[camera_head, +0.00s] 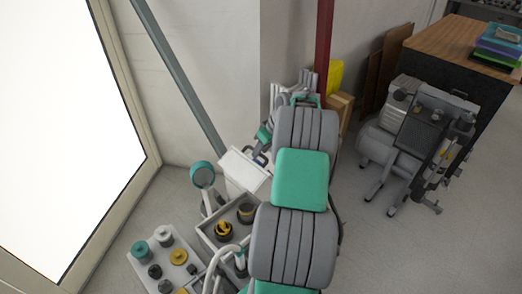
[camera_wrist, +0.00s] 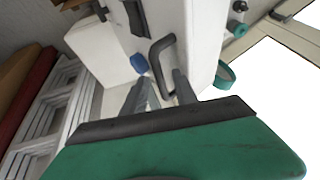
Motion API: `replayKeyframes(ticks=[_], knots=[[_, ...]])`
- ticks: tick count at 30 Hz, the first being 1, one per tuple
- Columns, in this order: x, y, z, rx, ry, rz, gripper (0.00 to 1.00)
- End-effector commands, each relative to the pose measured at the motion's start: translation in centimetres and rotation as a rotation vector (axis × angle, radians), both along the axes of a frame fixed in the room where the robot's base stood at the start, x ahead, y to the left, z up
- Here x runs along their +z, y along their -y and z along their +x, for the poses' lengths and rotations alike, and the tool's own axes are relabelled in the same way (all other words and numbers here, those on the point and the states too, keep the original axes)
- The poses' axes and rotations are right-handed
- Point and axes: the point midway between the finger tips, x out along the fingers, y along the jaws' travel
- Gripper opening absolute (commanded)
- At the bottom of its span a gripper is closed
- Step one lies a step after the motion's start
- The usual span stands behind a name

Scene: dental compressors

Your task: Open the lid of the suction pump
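The suction pump is a white box-like unit with a pale lid (camera_head: 243,168), standing left of my arm in the head view. In the wrist view its white body (camera_wrist: 203,35) fills the top middle, with a dark bent handle (camera_wrist: 160,48) on it. My gripper (camera_wrist: 163,86) is open, its two grey fingers apart and pointing at the handle. The handle's lower end shows between the fingers; I cannot tell whether they touch it. The lid looks shut. In the head view my arm hides most of my gripper.
A tray of knobs and caps (camera_head: 140,268) and a grey open bin (camera_head: 212,231) are at lower left. A compressor (camera_head: 405,140) stands at right beside a wood-topped bench (camera_head: 455,42). A red post (camera_head: 324,50) rises behind my arm.

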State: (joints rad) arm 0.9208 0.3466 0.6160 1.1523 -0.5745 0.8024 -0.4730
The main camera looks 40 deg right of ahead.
Motion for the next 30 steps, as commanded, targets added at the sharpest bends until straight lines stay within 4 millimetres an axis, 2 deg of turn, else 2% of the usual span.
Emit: replayKeyframes(ticks=[4, 17, 30], knots=[[0.06, 0.02, 0.01, 0.0, 0.0, -0.001, 0.34], [0.1, 0.01, 0.01, -0.001, 0.001, -0.001, 0.0], [0.11, 0.02, 0.02, -0.001, 0.001, -0.001, 0.0]])
